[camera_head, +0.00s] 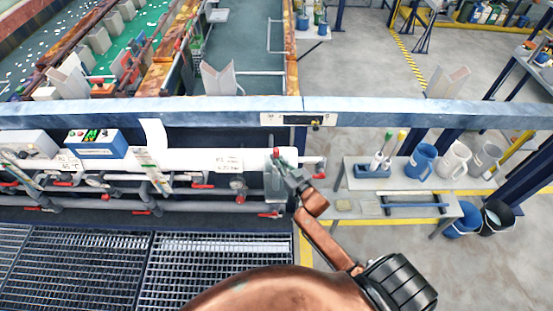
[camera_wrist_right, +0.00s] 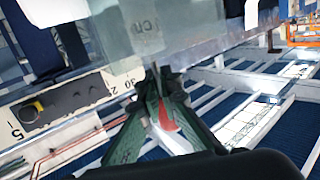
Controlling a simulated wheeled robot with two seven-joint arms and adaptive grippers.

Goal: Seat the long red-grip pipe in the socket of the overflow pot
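My right gripper (camera_head: 281,166) reaches in from the lower right to the clear overflow pot (camera_head: 276,186) on the front of the line. The red grip (camera_head: 276,153) of the long pipe shows at the fingertips, above the pot's rim. In the right wrist view the dark green fingers (camera_wrist_right: 156,72) converge, with red (camera_wrist_right: 168,118) between them. The clear pot wall (camera_wrist_right: 150,30) lies just beyond the tips. The pipe's lower part is hidden, and I cannot tell whether it is in the socket. My left gripper is not in view.
A long blue beam (camera_head: 210,109) runs above the pot. Pipes with red valve handles (camera_head: 270,214) run below and beside it. A metal grating (camera_head: 90,265) lies in front. A bench (camera_head: 352,205) with jugs (camera_head: 421,160) stands to the right.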

